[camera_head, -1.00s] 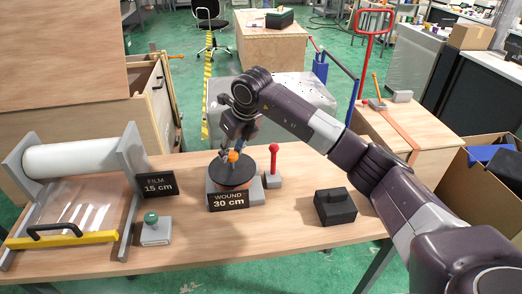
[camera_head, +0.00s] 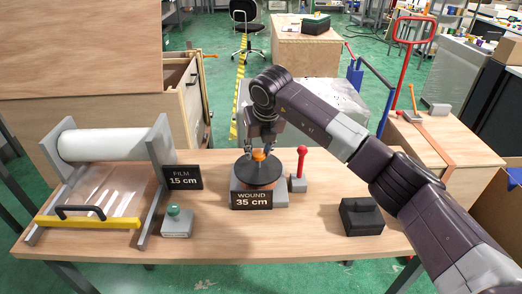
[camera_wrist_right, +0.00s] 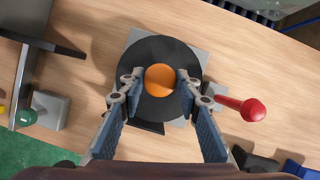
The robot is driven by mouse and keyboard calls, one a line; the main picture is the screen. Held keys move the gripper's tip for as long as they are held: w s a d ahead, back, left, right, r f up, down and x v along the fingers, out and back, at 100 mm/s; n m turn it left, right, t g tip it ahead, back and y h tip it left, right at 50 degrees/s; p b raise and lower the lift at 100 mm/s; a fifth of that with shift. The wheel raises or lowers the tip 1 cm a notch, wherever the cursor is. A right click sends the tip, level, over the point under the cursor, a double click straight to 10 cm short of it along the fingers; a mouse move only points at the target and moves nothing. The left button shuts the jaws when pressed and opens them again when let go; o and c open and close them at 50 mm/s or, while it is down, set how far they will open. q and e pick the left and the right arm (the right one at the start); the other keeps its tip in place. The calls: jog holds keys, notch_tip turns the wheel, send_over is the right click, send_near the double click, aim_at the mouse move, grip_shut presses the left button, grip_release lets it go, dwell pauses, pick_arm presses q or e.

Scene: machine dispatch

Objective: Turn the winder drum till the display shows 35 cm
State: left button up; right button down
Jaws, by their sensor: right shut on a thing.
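The winder drum (camera_head: 256,172) is a dark disc on a grey base on the table. It has an orange knob (camera_wrist_right: 159,80) on top. The display (camera_head: 252,201) in front of it reads "WOUND 35 cm". My right gripper (camera_wrist_right: 157,82) is over the drum with its two fingers on either side of the orange knob, shut on it. In the head view the right gripper (camera_head: 258,152) comes down on the knob from above. My left gripper is not in view.
A red-topped lever (camera_head: 301,161) stands right of the drum. A film roll (camera_head: 115,144) with a "FILM 15 cm" sign (camera_head: 183,177) is at left. A green button box (camera_head: 177,223) and a black block (camera_head: 361,216) stand near the front edge.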

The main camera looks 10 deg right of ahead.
jog(key=c, duration=1.4)
grip_release()
jog(key=shift+c, duration=0.2)
jog(key=shift+r, duration=0.1)
jog(key=v, duration=1.2)
